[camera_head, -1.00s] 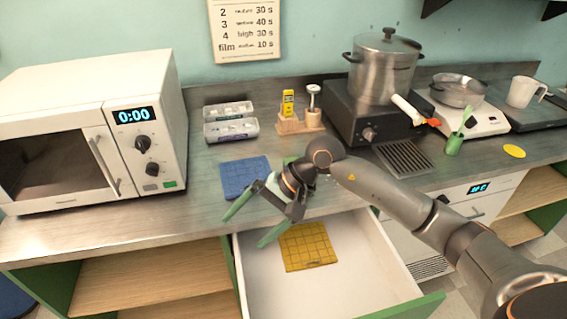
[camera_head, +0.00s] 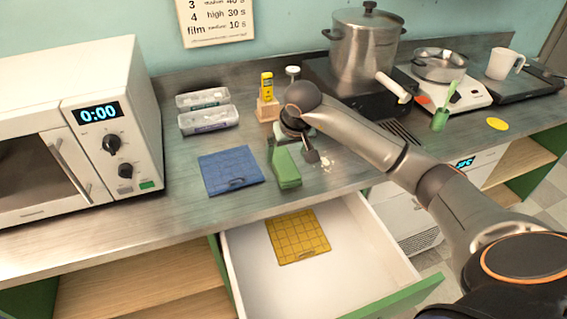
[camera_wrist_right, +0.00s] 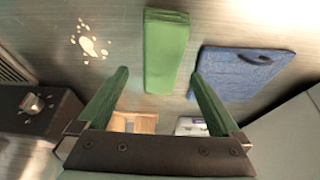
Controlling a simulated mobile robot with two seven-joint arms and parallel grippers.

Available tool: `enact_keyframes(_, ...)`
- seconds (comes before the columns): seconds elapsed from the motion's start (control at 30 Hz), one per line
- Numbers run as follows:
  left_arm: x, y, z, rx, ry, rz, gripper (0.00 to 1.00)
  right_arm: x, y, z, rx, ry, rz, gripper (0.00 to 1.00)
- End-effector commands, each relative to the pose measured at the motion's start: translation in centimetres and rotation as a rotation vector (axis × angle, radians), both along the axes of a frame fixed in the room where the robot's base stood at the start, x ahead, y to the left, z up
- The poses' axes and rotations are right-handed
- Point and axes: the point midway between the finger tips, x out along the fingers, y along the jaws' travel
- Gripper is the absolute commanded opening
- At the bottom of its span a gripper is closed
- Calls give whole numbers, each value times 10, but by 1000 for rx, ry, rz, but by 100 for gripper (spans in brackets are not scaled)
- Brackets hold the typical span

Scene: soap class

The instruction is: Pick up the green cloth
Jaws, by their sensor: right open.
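The green cloth (camera_head: 286,170) is a folded, long bundle on the metal counter, right of a blue cloth (camera_head: 230,171). In the right wrist view the green cloth (camera_wrist_right: 166,50) lies lengthwise ahead of my right gripper (camera_wrist_right: 158,75). The two green fingers are spread wide and empty, with the cloth's near end roughly between their tips. In the head view my right gripper (camera_head: 296,143) is at the cloth's far end, partly hidden by its own wrist. I cannot tell its exact height above the counter. My left gripper is not in view.
An open drawer (camera_head: 352,221) holding a yellow cloth (camera_head: 297,237) is below the counter's front edge. Pale spots (camera_wrist_right: 90,40) lie beside the green cloth. A microwave (camera_head: 105,140) is left; a pot (camera_head: 365,50) on a hob stands back right.

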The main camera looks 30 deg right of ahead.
Motion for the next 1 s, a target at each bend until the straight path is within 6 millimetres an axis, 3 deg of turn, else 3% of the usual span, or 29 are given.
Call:
enact_keyframes(0.27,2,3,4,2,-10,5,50,13,-2,-39,3,4,-2,100)
enact_keyframes(0.57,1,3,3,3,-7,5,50,16,-4,-44,1,1,-1,100)
enact_keyframes(1.0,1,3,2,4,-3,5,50,16,-4,-43,1,2,-1,52)
